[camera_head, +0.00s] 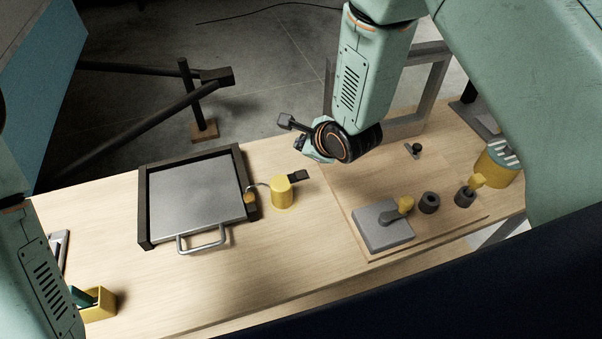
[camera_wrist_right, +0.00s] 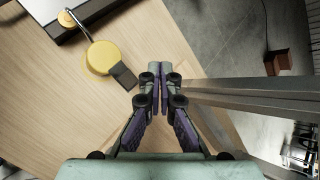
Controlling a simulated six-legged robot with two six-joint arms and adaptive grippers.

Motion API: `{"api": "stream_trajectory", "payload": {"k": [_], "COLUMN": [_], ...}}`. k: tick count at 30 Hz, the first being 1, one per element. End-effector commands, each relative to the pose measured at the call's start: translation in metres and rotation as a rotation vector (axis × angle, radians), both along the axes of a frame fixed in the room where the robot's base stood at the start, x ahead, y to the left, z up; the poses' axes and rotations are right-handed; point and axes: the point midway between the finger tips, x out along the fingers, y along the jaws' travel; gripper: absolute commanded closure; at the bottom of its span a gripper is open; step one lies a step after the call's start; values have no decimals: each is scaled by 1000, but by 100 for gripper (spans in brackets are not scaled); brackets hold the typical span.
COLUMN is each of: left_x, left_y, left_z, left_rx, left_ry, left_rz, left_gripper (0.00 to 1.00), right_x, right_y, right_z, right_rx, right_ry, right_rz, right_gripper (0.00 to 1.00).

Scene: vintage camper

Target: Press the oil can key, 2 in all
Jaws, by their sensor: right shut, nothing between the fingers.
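The oil can (camera_head: 282,193) is a short yellow cylinder standing on the wooden table, right of the grey tray. Its dark, flat key (camera_head: 299,175) sticks out to the right. The wrist view also shows the oil can (camera_wrist_right: 103,57) and the key (camera_wrist_right: 124,76), left of my fingers. My right gripper (camera_head: 299,143) is above the table, beyond the oil can, apart from the key. In the wrist view its fingertips (camera_wrist_right: 160,72) are together with nothing between them. My left arm shows at the lower left, but its gripper is not visible.
A dark-framed grey tray (camera_head: 148,211) with a metal handle stands left of the can. A board (camera_head: 377,256) on the right bears a grey block (camera_head: 382,231) and dark round parts. A grey upright frame (camera_head: 433,90) stands behind. A yellow box (camera_head: 101,307) is at lower left.

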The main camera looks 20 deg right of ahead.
Motion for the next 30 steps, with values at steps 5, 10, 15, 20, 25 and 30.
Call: {"api": "stream_trajectory", "payload": {"k": [5,10,15,20,25,30], "left_x": [0,0,0,0,0,0], "left_y": [0,0,0,0,0,0], "left_z": [-9,-25,-39,-46,-48,-48], "left_rx": [0,0,0,0,0,0], "left_ry": [0,0,0,0,0,0], "left_rz": [0,0,0,0,0,0], "left_gripper": [60,60,60,60,60,60], "right_x": [0,0,-1,0,0,0], "right_y": [0,0,0,0,0,0], "right_z": [-25,-45,-61,-73,-78,-78], "right_rx": [1,0,-1,-1,0,0], "right_ry": [0,-1,1,1,-1,-1], "right_rz": [-1,-1,-1,-1,-1,-1], "right_gripper": [100,100,100,100,100,100]}}
